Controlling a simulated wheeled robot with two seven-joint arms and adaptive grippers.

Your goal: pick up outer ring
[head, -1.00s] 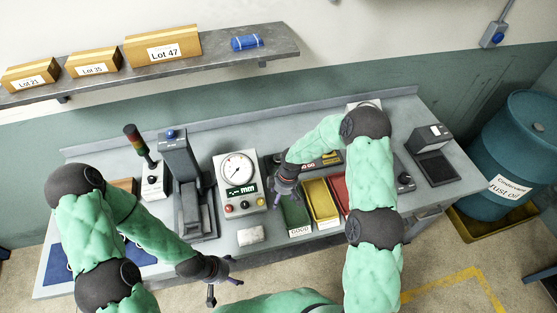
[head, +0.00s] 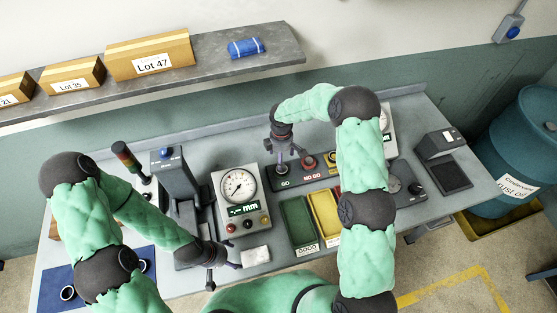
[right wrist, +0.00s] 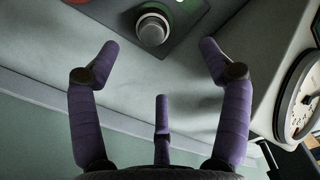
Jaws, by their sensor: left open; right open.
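Two small rings lie on the blue mat at the lower left of the head view: one at the front (head: 68,293), and one (head: 142,265) partly hidden by my left arm. I cannot tell which is the outer ring. My left gripper (head: 221,277) is open and empty over the front edge of the bench, right of the rings. My right gripper (head: 282,155) is open above the GO gauge. In the right wrist view its spread purple fingers (right wrist: 160,60) hold nothing, and the round GO post (right wrist: 152,30) stands beyond them.
The dial gauge box (head: 238,200) stands mid-bench, with a grey press (head: 178,190) to its left. The green tray (head: 297,222) and yellow tray (head: 324,213) lie in front of the gauge panel. A white block (head: 256,255) sits at the front edge.

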